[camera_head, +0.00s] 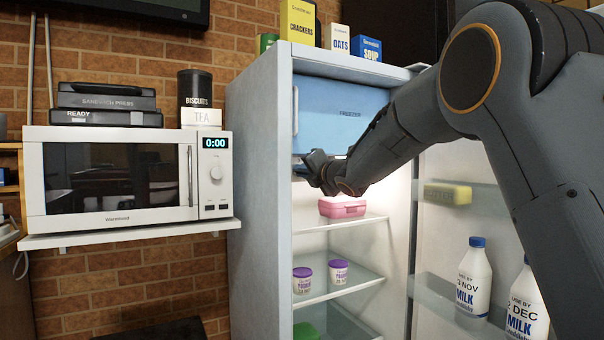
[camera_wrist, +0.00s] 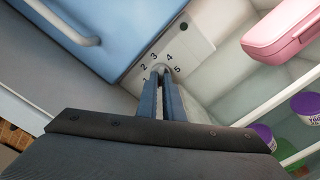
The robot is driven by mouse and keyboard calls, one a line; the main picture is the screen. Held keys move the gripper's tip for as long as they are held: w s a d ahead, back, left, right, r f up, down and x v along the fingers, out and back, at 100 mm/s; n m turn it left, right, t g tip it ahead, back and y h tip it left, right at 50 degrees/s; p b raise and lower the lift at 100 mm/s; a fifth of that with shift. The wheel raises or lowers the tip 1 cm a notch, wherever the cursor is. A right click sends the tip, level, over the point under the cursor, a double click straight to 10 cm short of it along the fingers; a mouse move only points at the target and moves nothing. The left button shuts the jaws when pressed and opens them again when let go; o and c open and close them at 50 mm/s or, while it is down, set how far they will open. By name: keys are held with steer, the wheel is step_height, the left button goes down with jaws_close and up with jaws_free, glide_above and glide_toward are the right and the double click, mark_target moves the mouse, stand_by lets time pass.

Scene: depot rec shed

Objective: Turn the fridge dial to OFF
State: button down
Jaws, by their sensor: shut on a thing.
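The white fridge (camera_head: 258,190) stands with its door open. In the head view my gripper (camera_head: 305,166) is just under the freezer flap and hides the dial. The fingers cover most of the dial, so I cannot tell where its pointer stands. No OFF mark is visible.
The blue freezer flap (camera_head: 342,108) with its handle is right above my gripper. A pink box (camera_head: 342,208) is on the shelf below, and two yogurt pots (camera_head: 303,281) are lower. Milk bottles (camera_head: 474,280) stand in the open door. A microwave (camera_head: 120,175) is to the left.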

steer(key=c, duration=1.9)
jaws_free()
steer(key=v, duration=0.7)
steer(key=shift+s+d, duration=0.25)
steer(key=shift+s, duration=0.05)
